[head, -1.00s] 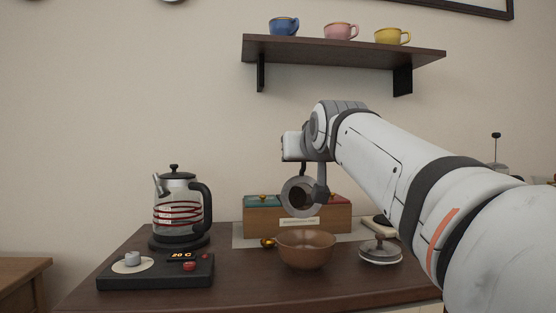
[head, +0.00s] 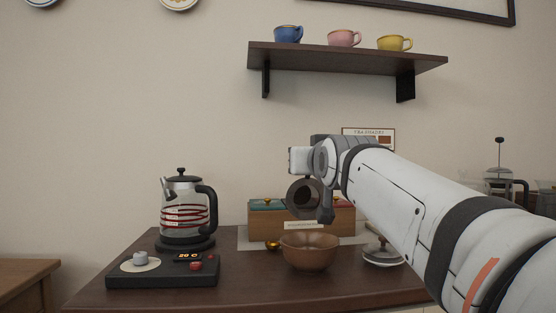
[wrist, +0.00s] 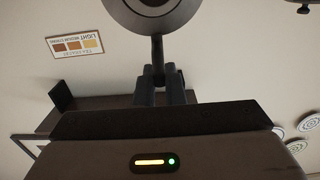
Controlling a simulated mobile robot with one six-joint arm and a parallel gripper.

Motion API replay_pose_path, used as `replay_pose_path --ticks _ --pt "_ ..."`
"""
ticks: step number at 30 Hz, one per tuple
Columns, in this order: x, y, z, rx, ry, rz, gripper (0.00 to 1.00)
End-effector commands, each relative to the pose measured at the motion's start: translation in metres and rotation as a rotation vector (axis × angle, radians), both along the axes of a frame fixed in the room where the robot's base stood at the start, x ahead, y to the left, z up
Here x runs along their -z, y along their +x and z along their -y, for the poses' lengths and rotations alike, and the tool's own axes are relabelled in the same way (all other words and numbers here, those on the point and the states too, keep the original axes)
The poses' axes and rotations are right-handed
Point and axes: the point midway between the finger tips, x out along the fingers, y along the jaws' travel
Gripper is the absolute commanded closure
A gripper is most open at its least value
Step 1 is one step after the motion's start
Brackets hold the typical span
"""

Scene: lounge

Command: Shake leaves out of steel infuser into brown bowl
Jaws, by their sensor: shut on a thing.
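The steel infuser (head: 292,196) hangs tilted from my gripper (head: 325,207), its round open mouth facing the head camera. It is above the brown bowl (head: 310,252) and apart from it. In the wrist view my gripper (wrist: 162,88) is shut on the infuser's thin handle, and the infuser's round rim (wrist: 178,25) shows at the top edge. The brown bowl stands upright on the dark table. I cannot see leaves in the infuser or the bowl.
A glass kettle (head: 187,210) stands on its heater at left. A wooden tea box (head: 340,222) is behind the bowl. A steel lid (head: 382,252) lies right of the bowl. A shelf (head: 345,58) with cups hangs above. A small brass item (head: 272,245) is beside the bowl.

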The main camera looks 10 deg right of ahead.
Motion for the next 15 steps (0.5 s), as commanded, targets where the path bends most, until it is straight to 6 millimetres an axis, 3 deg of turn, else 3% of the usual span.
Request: replay_pose_path --ticks 15 --pt "0.004 -0.0061 0.0004 0.002 0.001 0.126 1.0"
